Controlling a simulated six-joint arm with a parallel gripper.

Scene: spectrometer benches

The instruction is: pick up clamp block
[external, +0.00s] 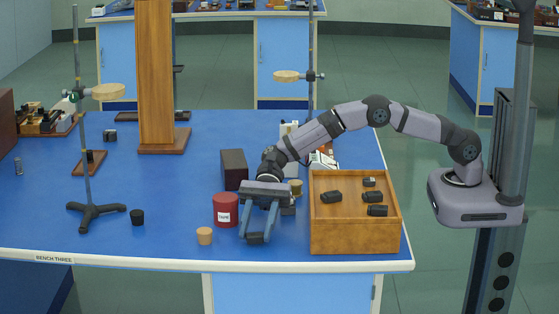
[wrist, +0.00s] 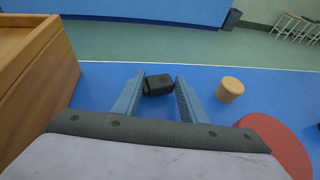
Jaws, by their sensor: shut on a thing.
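The clamp block, a small black block, is between the fingertips of my gripper (external: 256,236), low over the front of the blue bench. It shows in the wrist view (wrist: 158,85) with a narrower end towards the left finger. My gripper, also in the wrist view (wrist: 160,86), is shut on it and points down. I cannot tell whether the block touches the bench. Several similar black blocks (external: 331,197) lie in the open wooden box (external: 350,237) just right of my gripper.
A red labelled jar (external: 226,210) stands close left of my gripper, with a cork (external: 205,236) in front of it. The cork also shows in the wrist view (wrist: 230,89). A dark box (external: 234,168) stands behind. A ring stand (external: 95,208) and black stopper (external: 137,216) are further left.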

